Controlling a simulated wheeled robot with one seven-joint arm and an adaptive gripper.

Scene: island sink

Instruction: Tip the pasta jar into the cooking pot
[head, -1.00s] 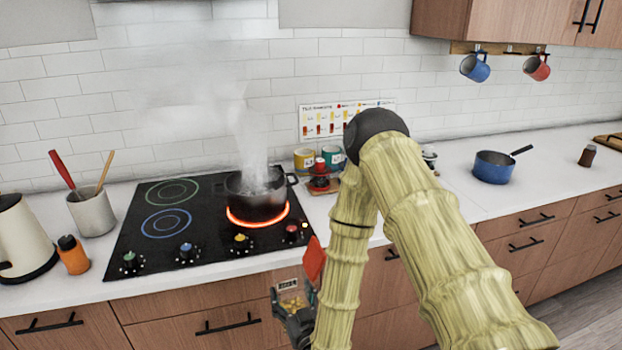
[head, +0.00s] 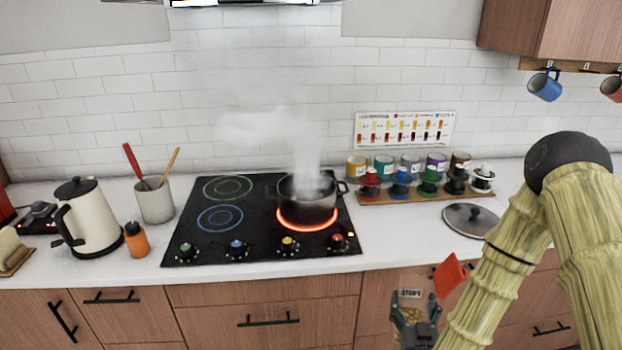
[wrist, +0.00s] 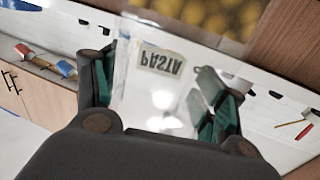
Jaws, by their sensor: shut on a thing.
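The pasta jar (head: 415,305) is clear, with a label and yellow pasta inside. My gripper (head: 415,325) is shut on it, low in front of the counter drawers at the right. In the wrist view the jar (wrist: 155,90) stands between the fingers of my gripper (wrist: 155,100), with its "PASTA" label upside down in the picture and pasta at the top edge. The dark cooking pot (head: 308,205) sits upright on the glowing red burner and steams. The jar is apart from the pot, lower and to its right. The inside of the pot is hidden by steam.
The black cooktop (head: 225,245) has knobs along its front. A rack of spice jars (head: 420,190) and a glass lid (head: 472,219) lie right of it. A kettle (head: 95,220), orange bottle (head: 137,240) and utensil crock (head: 155,200) stand left. A red-orange flap (head: 450,275) shows beside the jar.

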